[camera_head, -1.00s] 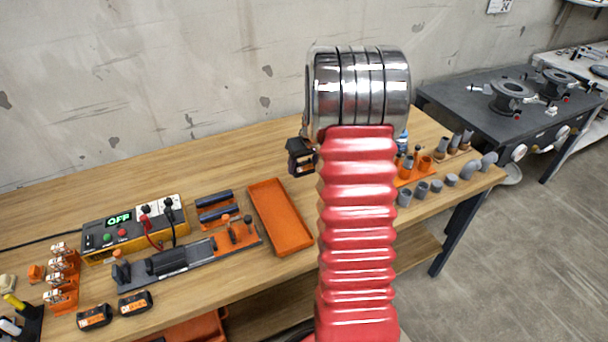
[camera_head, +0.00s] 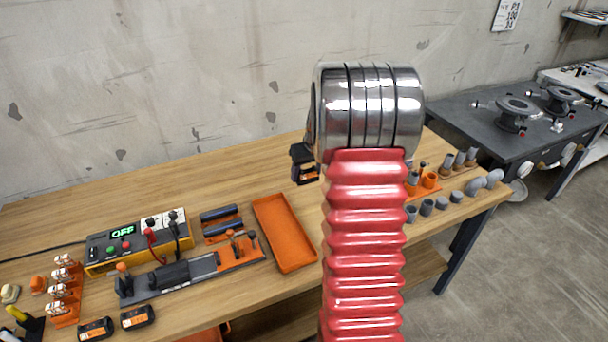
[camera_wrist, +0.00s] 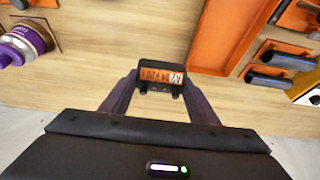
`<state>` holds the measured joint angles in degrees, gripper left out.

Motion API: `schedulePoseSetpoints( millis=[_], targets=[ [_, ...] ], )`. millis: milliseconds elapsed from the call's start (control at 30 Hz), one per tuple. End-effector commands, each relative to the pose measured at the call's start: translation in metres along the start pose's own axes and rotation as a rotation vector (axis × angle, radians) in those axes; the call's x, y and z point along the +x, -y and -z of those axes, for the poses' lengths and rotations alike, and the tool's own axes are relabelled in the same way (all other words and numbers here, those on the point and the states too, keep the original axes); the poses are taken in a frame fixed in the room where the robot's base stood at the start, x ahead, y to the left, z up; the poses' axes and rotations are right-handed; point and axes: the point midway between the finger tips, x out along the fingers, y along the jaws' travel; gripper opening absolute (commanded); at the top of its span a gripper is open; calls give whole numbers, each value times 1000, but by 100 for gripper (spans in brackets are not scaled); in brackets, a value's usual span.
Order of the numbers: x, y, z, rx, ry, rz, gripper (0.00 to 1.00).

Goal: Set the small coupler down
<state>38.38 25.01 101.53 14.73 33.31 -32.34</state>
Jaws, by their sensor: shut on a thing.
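My gripper (camera_wrist: 162,88) is shut on a small black block with an orange label (camera_wrist: 161,73), held between its two purple-dark fingers above the wooden table. It looks like the black packs on the table, not like a grey coupler. In the head view the block's dark end shows by my gripper (camera_head: 304,163), left of my red and chrome arm. Several grey pipe fittings (camera_head: 427,207) stand at the table's right end, and I cannot tell which is the small coupler. My arm hides part of the table there.
An orange tray (camera_head: 285,232) lies on the table left of my arm. Two black packs with orange labels (camera_head: 138,317) lie near the front edge. A yellow box reading OFF (camera_head: 122,245) stands at left. The wrist view shows a purple-and-white round thing (camera_wrist: 22,42). Bare wood lies behind the tray.

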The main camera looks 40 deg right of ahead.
Motion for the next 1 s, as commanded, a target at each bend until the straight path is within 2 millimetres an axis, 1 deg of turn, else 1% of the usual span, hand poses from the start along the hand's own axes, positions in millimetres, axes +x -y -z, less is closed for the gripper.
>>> schedulePoseSetpoints(
  millis=[67,167,267,400,467,500,667,700,900,1000],
  targets=[
    [0,12,1,-10,1,3,32],
    [1,36,3,-26,2,9,32],
    [2,68,2,-50,6,17,32],
    [1,122,-1,-86,9,30,32],
    [1,144,-4,-100,10,36,32],
    [0,158,-6,-112,10,39,32],
    [-4,216,-19,-154,10,56,32],
    [-5,230,-23,-164,9,60,32],
    [-13,296,-47,-219,6,84,32],
    [-18,325,-60,-243,2,96,32]
  ],
)
